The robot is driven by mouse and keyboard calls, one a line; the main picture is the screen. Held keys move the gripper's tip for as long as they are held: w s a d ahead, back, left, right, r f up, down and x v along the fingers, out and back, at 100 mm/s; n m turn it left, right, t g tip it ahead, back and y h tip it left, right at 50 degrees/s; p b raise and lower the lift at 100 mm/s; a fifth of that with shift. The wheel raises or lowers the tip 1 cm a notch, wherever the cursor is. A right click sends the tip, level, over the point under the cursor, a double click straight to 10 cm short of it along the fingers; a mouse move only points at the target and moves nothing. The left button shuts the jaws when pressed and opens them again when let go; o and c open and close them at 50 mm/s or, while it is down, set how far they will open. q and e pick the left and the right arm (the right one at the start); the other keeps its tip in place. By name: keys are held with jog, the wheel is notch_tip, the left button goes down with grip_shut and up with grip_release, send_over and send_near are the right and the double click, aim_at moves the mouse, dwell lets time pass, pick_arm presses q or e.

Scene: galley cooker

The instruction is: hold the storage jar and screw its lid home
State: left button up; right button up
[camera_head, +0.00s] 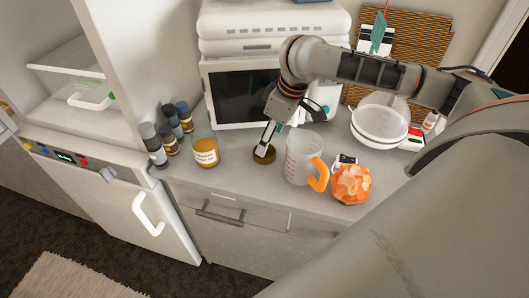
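The storage jar (206,152) is an amber jar with a white label. It stands upright on the grey counter, left of the oven's front, and no lid shows on its top. A round brown lid (256,159) lies on the counter to the right of the jar, apart from it. My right gripper (263,150) points down at the lid from above, its fingertips at or just over it. The fingers overlap in this view, so I cannot tell whether they grip the lid. My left gripper is not in view.
Several dark-capped small jars (170,137) stand left of the storage jar. A measuring jug (301,160) with an orange handle and an orange faceted object (351,184) stand right of the lid. A countertop oven (239,97) is behind. The counter between jar and lid is clear.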

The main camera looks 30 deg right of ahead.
jog(key=b+x, duration=0.1)
jog(key=x, duration=0.3)
jog(key=shift+s+a+f, duration=0.1)
jog(key=shift+a+f, duration=0.1)
jog(key=shift+f, duration=0.4)
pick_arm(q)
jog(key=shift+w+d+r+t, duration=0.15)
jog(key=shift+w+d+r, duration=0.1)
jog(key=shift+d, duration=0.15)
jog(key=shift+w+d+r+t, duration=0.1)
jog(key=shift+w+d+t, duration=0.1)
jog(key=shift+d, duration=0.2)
pick_arm(e)
jog(key=c, duration=0.9)
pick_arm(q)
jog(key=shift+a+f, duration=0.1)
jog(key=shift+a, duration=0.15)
